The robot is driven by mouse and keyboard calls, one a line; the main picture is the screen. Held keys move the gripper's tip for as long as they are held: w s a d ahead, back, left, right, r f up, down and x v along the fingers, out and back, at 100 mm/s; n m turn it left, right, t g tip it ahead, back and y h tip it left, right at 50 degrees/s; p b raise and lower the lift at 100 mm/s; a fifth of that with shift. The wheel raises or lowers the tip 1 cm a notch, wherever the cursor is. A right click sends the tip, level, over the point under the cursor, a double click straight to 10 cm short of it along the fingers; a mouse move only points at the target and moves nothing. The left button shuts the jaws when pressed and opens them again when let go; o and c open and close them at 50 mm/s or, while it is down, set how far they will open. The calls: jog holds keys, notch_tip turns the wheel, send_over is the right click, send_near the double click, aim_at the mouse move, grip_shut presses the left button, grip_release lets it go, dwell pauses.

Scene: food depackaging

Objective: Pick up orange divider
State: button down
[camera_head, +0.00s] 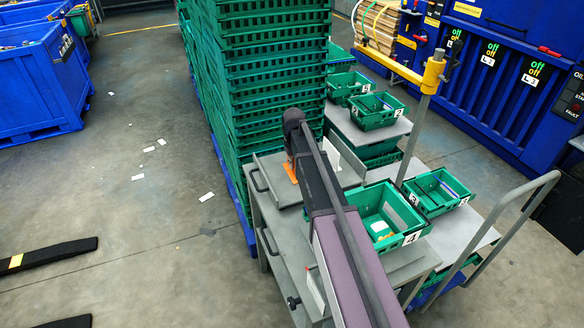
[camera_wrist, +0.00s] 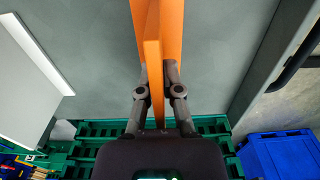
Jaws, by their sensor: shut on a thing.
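The orange divider (camera_wrist: 170,35) is an upright plate seen nearly edge-on in the wrist view, with a wider flat orange part beside its edge. My gripper (camera_wrist: 157,75) has one finger on each side of the plate and is shut on it. In the head view only a small orange piece of the divider (camera_head: 290,172) shows, just left of my arm, over the grey worktop. My arm hides the rest of it and the gripper there. I cannot tell whether the divider still touches the grey surface.
A tall stack of green crates (camera_head: 262,60) stands behind the worktop. A white panel (camera_wrist: 25,85) stands at the left in the wrist view. Green crate 4 (camera_head: 412,238) stands right of my arm, with crate 3 (camera_head: 427,213) beyond. A yellow-topped post (camera_head: 433,75) rises at the right.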

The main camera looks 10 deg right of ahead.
jog(key=shift+r, duration=0.2)
notch_tip(320, 180, up, 2)
jog(key=shift+r+p, duration=0.1)
jog(key=shift+p, duration=1.15)
jog(key=shift+r+p, duration=0.75)
jog(key=shift+p, duration=0.1)
jog(key=s+d, duration=0.3)
jog(key=s, duration=0.4)
jog(key=s+d, duration=0.3)
jog(key=s, duration=0.5)
jog(key=shift+r+p, duration=0.4)
jog(key=shift+r, duration=0.05)
jog(key=shift+w, duration=0.1)
notch_tip(320, 180, up, 15)
jog(key=p, duration=1.4)
jog(key=shift+f+p, duration=0.15)
jog(key=shift+p, duration=0.2)
